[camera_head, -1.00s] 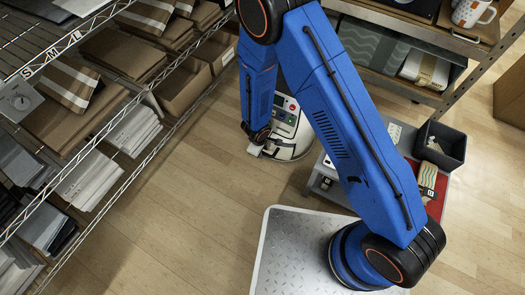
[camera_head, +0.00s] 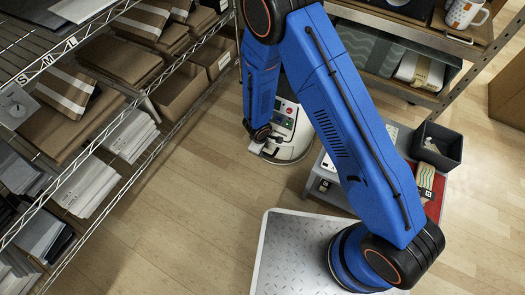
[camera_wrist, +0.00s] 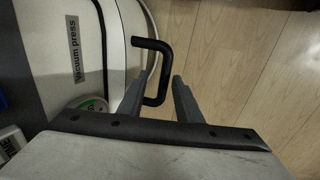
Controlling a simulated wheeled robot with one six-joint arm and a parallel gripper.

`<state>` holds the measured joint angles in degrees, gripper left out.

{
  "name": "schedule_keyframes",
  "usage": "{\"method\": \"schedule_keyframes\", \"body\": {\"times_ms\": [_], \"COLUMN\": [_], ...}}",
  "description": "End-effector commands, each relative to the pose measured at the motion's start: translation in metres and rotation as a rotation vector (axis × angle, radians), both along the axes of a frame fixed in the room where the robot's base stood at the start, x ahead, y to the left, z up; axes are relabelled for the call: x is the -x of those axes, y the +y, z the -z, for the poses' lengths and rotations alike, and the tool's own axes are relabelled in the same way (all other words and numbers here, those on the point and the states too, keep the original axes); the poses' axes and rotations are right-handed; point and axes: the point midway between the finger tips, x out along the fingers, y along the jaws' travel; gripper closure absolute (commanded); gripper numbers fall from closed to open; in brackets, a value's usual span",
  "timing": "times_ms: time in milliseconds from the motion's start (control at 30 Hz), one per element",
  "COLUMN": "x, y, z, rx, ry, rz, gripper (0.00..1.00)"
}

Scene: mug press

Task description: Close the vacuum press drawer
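The vacuum press (camera_head: 292,148) is a white rounded machine with a control panel, standing on the floor beyond my arm in the head view. In the wrist view its pale body (camera_wrist: 53,68) carries the label "Vacuum press". A black bent handle (camera_wrist: 153,44) sticks out from it. My gripper (camera_wrist: 160,82) has its two fingers apart, one on each side of the handle's outer bar. I cannot tell whether either finger touches the bar. In the head view my gripper (camera_head: 264,145) is at the press's left front. How far the drawer is out cannot be seen.
A wire shelf (camera_head: 150,100) with boxes and envelopes runs along the left. A bench (camera_head: 420,35) with a mug (camera_head: 465,12) stands at the back right. A dark bin (camera_head: 440,146) sits right of my arm. Open wooden floor (camera_head: 190,205) lies left of the press.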

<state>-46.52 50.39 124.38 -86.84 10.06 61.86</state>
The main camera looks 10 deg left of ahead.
Motion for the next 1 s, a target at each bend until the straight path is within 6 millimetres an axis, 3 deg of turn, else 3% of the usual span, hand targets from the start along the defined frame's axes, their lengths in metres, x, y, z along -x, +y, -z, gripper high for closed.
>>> {"method": "schedule_keyframes", "body": {"times_ms": [433, 1000], "x": [0.003, 0.014], "y": [0.001, 0.005], "z": [-0.008, -0.071], "rx": [-0.001, -0.001], "ry": [0.001, 0.001], "rz": [-0.001, 0.001], "gripper": [0.69, 0.69]}}
